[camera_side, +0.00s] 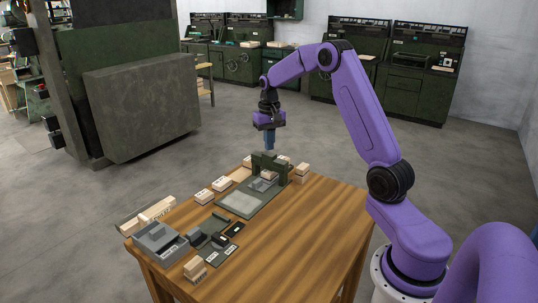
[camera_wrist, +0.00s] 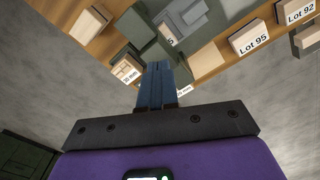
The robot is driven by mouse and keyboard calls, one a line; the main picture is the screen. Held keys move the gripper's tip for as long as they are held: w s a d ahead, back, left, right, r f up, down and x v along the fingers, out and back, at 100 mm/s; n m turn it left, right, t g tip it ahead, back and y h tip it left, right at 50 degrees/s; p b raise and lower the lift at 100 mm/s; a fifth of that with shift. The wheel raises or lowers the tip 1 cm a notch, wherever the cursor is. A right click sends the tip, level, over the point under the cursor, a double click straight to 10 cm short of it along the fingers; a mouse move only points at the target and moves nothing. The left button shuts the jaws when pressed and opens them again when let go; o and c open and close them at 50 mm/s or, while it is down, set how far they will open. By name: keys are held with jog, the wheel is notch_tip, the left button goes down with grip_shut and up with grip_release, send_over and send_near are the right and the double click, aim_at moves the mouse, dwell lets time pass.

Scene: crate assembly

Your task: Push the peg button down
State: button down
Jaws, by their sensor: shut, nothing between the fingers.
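My gripper (camera_side: 269,147) has blue fingers that are shut with nothing between them. It points down above the dark green arch-shaped fixture (camera_side: 284,166) at the back of the table, and its tips look close to the top of it. In the wrist view the shut fingers (camera_wrist: 160,66) lie in front of the green fixture (camera_wrist: 142,30). A small grey part (camera_side: 262,185) sits at the fixture's front and shows in the wrist view as a stepped grey block (camera_wrist: 184,18). I cannot clearly pick out the peg button in either view.
Light wooden blocks stand around the fixture, one (camera_side: 302,169) at its right and labelled ones (camera_side: 203,196) at its left. A grey box (camera_side: 160,243) and dark trays (camera_side: 212,233) fill the table's left front. The right side of the wooden table (camera_side: 315,222) is clear.

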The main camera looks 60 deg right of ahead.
aim_at(269, 154)
jog(key=shift+f, duration=1.5)
dwell(0.6)
jog(key=shift+r, duration=4.6)
